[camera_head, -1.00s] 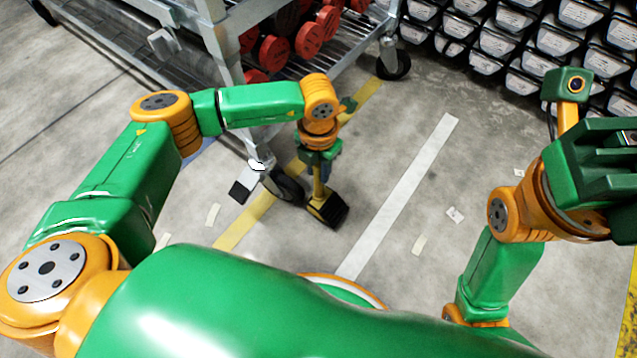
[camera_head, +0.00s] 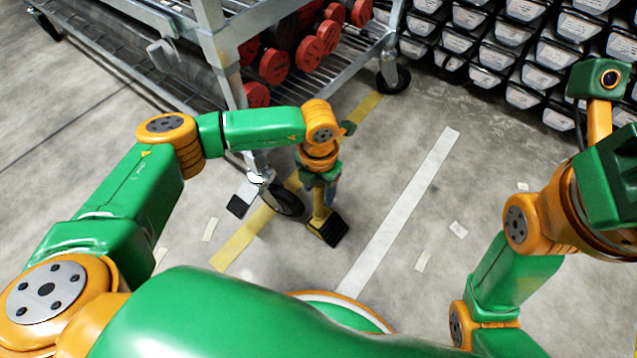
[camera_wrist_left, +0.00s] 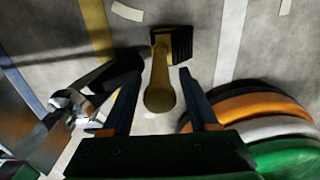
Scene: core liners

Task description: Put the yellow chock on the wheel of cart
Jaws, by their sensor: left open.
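The yellow chock (camera_head: 326,232) stands on the floor just right of the cart's front caster wheel (camera_head: 288,204). It has a black ribbed face and an upright yellow handle. In the wrist view the chock (camera_wrist_left: 178,45) and the wheel (camera_wrist_left: 112,76) are close, with a narrow strip of floor between them. My left gripper (camera_head: 321,188) is above the chock, pointing down. In the wrist view its open fingers (camera_wrist_left: 163,100) stand either side of the round handle end, with gaps on both sides. My right arm shows at the right edge; its fingertips are out of frame.
The grey metal cart (camera_head: 222,50) holds red-ended cylinders (camera_head: 273,66) on its shelf. A rear wheel (camera_head: 393,79) stands farther back. Stacked black bins (camera_head: 510,45) fill the back right.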

